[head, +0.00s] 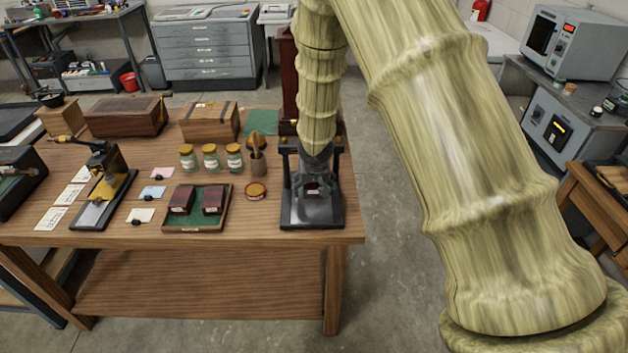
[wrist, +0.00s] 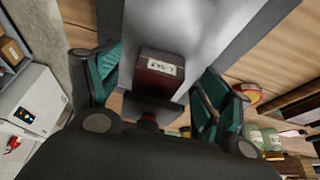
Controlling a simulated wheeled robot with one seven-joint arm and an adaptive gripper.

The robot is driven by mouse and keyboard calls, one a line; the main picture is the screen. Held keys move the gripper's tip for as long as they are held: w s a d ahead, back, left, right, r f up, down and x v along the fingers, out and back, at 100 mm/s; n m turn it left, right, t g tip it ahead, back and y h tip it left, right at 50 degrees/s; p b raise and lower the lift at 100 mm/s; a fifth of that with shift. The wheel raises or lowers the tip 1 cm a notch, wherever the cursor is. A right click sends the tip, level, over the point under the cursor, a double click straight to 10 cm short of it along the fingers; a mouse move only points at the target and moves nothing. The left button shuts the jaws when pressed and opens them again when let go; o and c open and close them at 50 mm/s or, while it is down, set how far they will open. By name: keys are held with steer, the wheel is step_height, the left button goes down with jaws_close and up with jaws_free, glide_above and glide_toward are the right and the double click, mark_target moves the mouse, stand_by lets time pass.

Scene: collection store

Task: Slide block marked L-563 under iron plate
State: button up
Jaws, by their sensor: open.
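A dark red block (wrist: 158,78) with a white label shows in the wrist view. The label is upside down there and seems to read L-563. The block rests on a grey metal surface (wrist: 190,25). My gripper (wrist: 160,95) is open, with one teal-padded finger on each side of the block; contact is not clear. In the head view my gripper (head: 314,165) points down into a black iron press (head: 312,217) at the table's right end. A bit of the block (head: 312,189) shows there. The iron plate cannot be made out clearly behind my gripper.
A green-lined tray (head: 196,229) with two dark red blocks lies left of the press. A round tin (head: 256,190), a small pot (head: 258,166) and labelled jars (head: 210,157) stand nearby. Another press (head: 104,190) stands further left. The wooden table (head: 262,234) ends just right of the black press.

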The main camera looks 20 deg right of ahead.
mark_target(313, 189)
steer(key=shift+x, duration=1.5)
steer(key=c, duration=1.2)
